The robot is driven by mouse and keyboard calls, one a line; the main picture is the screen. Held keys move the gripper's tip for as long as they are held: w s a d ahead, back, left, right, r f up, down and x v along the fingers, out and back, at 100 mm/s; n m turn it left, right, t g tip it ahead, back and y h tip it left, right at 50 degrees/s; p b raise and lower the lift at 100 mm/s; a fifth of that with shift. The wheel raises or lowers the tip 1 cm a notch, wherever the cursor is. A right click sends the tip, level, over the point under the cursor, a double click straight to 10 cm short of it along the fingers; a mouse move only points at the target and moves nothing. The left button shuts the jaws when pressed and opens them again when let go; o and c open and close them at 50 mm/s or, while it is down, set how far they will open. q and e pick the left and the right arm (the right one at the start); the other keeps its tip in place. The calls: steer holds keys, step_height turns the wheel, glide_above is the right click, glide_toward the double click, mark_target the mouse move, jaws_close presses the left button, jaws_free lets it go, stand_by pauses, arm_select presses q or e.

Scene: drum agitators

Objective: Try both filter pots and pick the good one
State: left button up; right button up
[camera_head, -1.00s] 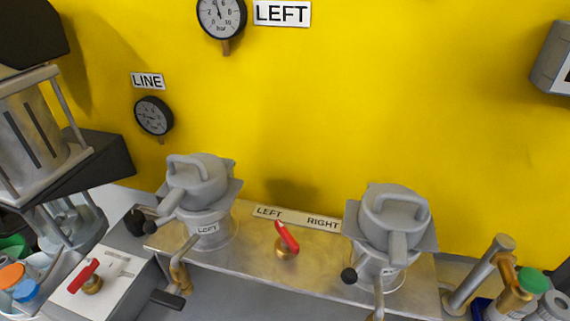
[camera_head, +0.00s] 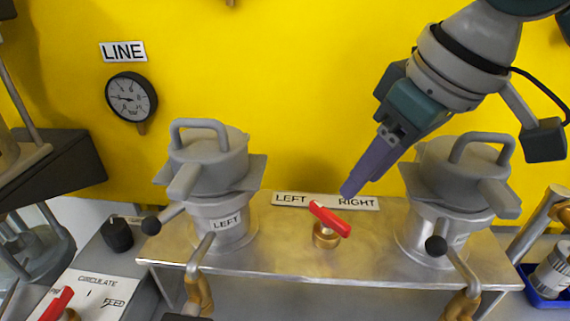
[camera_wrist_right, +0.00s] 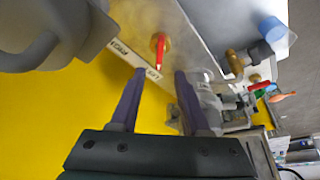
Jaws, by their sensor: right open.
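The left filter pot (camera_head: 212,175), with a grey handled lid and a LEFT label, stands on the metal bench (camera_head: 290,252). The right filter pot (camera_head: 452,180) stands at the other end; both lids are on. Between them is a brass valve with a red lever (camera_head: 330,219), in front of a LEFT/RIGHT plate (camera_head: 291,199). My right gripper (camera_head: 347,191) is above the valve, left of the right pot, and touches nothing I can see. In the right wrist view its purple fingers (camera_wrist_right: 159,74) are apart and empty, with the red lever (camera_wrist_right: 159,48) beyond them. My left gripper is not in view.
The LINE gauge (camera_head: 131,97) hangs on the yellow wall. Drain taps with brass fittings (camera_head: 198,291) are below the pots' fronts. A panel marked CIRCULATE and FEED (camera_head: 95,292) has another red lever (camera_head: 57,303). A blue tray (camera_head: 543,285) stands at lower right.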

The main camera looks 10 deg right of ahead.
mark_target(334, 216)
steer(key=b+x, duration=0.1)
steer(key=x, duration=0.8)
steer(key=shift+f, duration=0.15)
jaws_close()
